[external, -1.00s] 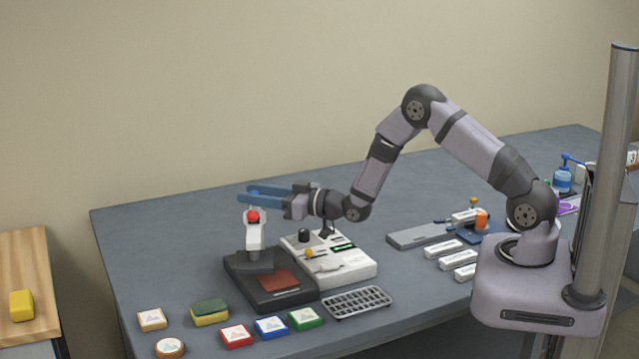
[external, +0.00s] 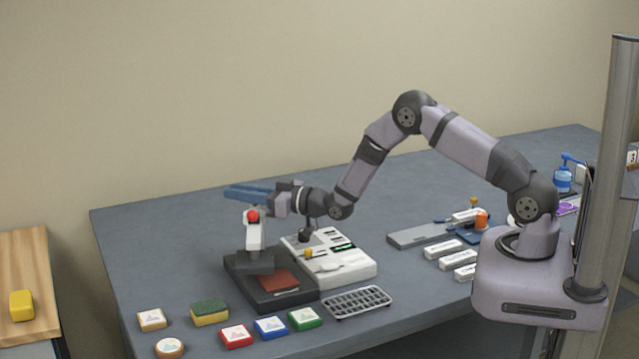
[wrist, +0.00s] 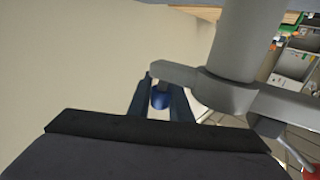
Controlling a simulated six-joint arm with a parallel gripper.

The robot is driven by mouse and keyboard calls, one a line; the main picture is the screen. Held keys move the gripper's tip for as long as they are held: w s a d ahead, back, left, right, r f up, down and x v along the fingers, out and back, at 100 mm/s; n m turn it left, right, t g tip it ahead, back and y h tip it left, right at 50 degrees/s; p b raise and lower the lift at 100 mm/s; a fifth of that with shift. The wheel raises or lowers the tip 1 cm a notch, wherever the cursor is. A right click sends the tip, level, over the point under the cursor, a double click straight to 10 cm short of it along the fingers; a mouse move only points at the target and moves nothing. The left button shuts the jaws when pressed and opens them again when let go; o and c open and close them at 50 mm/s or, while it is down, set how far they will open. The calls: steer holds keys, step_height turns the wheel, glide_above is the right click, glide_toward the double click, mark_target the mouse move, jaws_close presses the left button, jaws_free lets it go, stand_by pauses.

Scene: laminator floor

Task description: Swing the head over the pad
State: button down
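The reddish-brown pad (external: 279,281) lies on the base, to the right of the head's foot. My gripper (external: 246,193) has blue fingers and hangs behind and above the red ball. In the wrist view, my fingers (wrist: 163,88) stand apart with a blue round knob (wrist: 160,98) between them, near the end of a grey lever (wrist: 180,76). I cannot tell whether they touch the knob. The knob is hidden in the external view.
A white control unit (external: 345,270) with knobs stands right of the base, under my wrist. A metal rack (external: 357,302), a sponge (external: 209,313) and several coloured stamp blocks (external: 270,327) lie in front.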

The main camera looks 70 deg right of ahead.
steer(key=shift+a+y+b, duration=0.1)
steer(key=shift+y+b, duration=0.2)
steer(key=shift+w+a+r+n+g+y+b, duration=0.1)
steer(key=shift+w+a+n+g+y+b, duration=0.25)
steer(key=shift+n+y+b, duration=0.6)
steer(key=shift+w+a+f+n+g+y+b, duration=0.15)
steer(key=shift+a+n+y+b, duration=0.4)
steer(key=shift+y, duration=0.75)
steer(key=shift+w+a+r+n+g+y+b, duration=0.15)
steer(key=shift+w+a+n+g+y+b, duration=0.3)
steer(key=shift+n+y, duration=0.6)
steer(key=shift+s, duration=0.2)
steer(key=c, duration=1.6)
jaws_free()
steer(key=shift+m+t, duration=0.25)
steer(key=shift+d, duration=0.1)
